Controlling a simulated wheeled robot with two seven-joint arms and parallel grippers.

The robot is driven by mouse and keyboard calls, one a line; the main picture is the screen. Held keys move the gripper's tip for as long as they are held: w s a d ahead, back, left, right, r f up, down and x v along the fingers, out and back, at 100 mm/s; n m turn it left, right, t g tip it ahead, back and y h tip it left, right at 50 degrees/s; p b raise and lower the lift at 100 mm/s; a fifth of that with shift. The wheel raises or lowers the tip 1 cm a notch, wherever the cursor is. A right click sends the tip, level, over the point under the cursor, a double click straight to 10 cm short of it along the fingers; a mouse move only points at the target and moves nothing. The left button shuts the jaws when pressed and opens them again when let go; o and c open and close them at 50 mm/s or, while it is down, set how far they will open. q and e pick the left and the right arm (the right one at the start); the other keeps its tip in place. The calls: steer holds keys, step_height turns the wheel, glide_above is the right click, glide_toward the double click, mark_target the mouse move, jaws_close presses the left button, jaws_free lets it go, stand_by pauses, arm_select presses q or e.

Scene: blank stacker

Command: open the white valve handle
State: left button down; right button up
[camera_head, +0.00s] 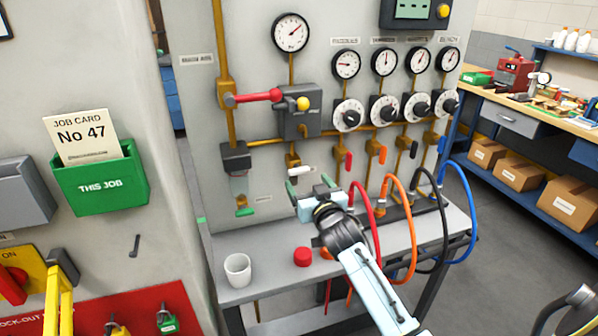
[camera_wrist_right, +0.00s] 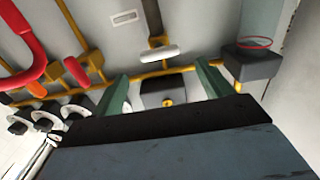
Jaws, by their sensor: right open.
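The white valve handle (camera_head: 301,171) is a short white bar on a brass valve, on a pipe below the grey box on the panel. It also shows in the right wrist view (camera_wrist_right: 160,53), beyond the fingers and lying crosswise. My right gripper (camera_head: 308,188) is open, with its green fingertips just below and in front of the handle. In the right wrist view the two fingers (camera_wrist_right: 164,85) are spread with nothing between them; I see no contact with the handle. My left gripper is not in view.
Red (camera_head: 349,162), orange (camera_head: 383,154), black and blue handles stand to the right, with hoses below. A red lever (camera_head: 252,98) is above left. A white cup (camera_head: 237,270) and a red cap (camera_head: 302,257) are on the grey shelf (camera_head: 270,283).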

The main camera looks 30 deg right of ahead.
mark_target(300, 172)
steer(key=x, duration=0.7)
steer(key=shift+w+b, duration=0.3)
steer(key=shift+b, duration=0.05)
steer(key=shift+c, duration=0.2)
steer(key=c, duration=0.9)
steer(key=shift+c, duration=0.2)
